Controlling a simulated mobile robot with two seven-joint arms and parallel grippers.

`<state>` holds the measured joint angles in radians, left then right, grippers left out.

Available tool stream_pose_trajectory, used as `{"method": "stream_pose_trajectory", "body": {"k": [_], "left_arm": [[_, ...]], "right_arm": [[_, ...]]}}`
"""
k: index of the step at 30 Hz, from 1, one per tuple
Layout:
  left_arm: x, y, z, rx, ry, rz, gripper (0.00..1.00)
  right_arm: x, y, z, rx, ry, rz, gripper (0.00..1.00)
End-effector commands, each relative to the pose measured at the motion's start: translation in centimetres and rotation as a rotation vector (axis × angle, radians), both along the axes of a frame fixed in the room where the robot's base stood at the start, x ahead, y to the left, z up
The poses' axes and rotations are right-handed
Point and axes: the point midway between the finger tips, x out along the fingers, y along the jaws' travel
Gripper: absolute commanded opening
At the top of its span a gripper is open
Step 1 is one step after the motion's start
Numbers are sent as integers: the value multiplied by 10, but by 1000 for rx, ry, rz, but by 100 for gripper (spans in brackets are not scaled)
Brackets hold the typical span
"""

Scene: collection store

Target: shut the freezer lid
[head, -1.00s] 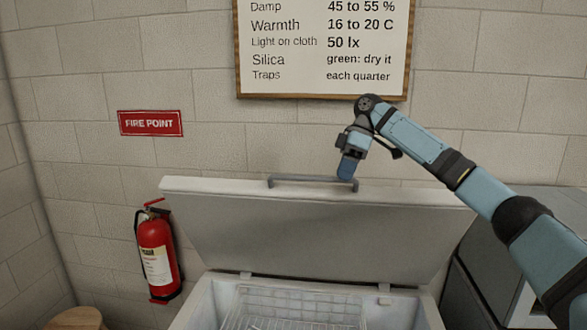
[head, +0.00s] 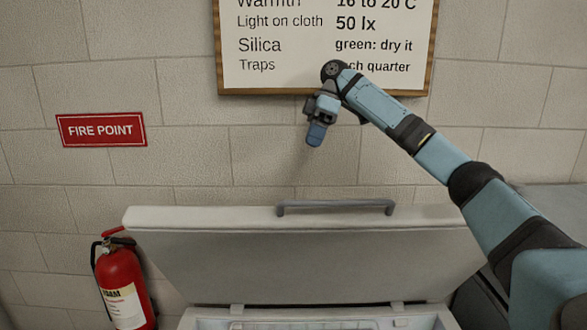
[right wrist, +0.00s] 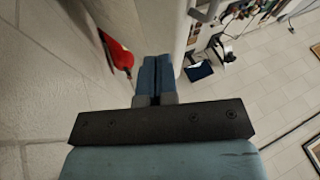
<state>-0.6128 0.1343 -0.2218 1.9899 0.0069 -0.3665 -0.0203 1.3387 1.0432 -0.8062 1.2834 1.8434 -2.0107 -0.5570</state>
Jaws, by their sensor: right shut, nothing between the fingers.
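The freezer lid (head: 300,262) stands raised and tilted open in the head view, with a grey bar handle (head: 335,205) along its top edge. Part of the open freezer body (head: 290,318) shows below it, hinged to the lid. My right gripper (head: 315,135) is shut and empty, pointing down above the lid's top edge near the handle and apart from it. In the right wrist view the two blue fingers (right wrist: 155,78) are together, beside the pale lid edge (right wrist: 182,35); the handle (right wrist: 207,10) shows at the top. My left gripper is not in view.
A red fire extinguisher (head: 122,285) hangs on the wall left of the freezer, under a red sign (head: 100,129). A framed notice board (head: 320,45) is on the block wall behind my right arm. A dark cabinet (head: 480,300) stands to the right.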

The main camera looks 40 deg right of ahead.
Motion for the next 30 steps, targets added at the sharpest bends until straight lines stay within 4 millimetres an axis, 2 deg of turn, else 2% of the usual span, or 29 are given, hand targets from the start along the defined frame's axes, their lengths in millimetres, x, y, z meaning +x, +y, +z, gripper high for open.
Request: {"method": "stream_pose_trajectory", "body": {"k": [5,9,16,22,30], "left_arm": [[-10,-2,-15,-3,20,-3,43],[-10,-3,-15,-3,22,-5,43],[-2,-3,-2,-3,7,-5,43],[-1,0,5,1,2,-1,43],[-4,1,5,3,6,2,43]], "right_arm": [[-1,11,-23,0,3,3,0],[-4,25,-47,-1,5,3,0],[-8,48,-85,-1,3,1,0],[-28,64,-96,-2,1,2,0],[-35,71,-102,-1,1,0,0]]}}
